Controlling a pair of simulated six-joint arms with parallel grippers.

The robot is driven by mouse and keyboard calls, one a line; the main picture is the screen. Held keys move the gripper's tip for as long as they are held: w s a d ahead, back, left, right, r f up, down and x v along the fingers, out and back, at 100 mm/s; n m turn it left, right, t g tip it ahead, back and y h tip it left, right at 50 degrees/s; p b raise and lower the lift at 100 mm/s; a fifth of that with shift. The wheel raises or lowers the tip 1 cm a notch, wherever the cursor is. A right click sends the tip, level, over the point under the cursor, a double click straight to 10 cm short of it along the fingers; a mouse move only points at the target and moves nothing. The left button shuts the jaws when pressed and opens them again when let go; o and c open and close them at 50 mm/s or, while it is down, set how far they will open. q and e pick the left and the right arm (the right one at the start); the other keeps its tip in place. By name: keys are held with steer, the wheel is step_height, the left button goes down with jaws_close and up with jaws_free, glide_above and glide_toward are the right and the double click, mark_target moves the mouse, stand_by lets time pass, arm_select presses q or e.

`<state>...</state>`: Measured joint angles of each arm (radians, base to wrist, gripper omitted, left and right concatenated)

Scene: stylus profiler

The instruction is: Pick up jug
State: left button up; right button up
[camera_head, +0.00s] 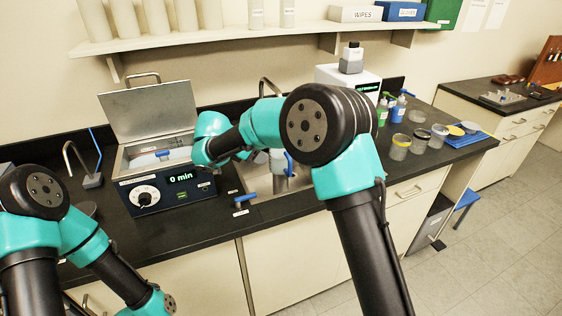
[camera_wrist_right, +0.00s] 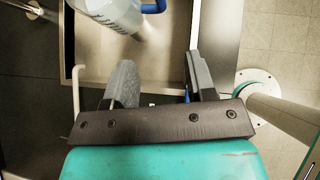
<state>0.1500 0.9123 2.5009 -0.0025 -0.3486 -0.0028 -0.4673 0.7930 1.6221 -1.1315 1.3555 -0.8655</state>
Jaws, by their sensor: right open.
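The jug, pale and see-through with a blue handle, shows at the top of the right wrist view (camera_wrist_right: 115,14). In the head view the jug (camera_head: 277,162) is at the sink, partly hidden behind my right arm. My right gripper (camera_wrist_right: 160,76) is open, with nothing between its two fingers. The jug is beyond the fingertips and apart from them. In the head view my right wrist is just left of the jug, and its fingers are hard to make out. My left arm shows at the lower left, but its gripper does not.
A water bath (camera_head: 165,190) with its lid (camera_head: 150,110) raised stands left of the sink (camera_head: 300,190). Bottles (camera_head: 390,108) and several jars (camera_head: 400,148) stand right of it.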

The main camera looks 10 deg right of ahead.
glide_toward(289, 176)
steer(key=w+d+f, duration=0.1)
steer(key=w+d, duration=0.1)
steer(key=d, duration=0.1)
steer(key=shift+s, duration=0.15)
stand_by(0.4)
steer(key=shift+x, duration=2.65)
steer(key=shift+r, duration=0.15)
steer(key=shift+c, duration=0.2)
jaws_close()
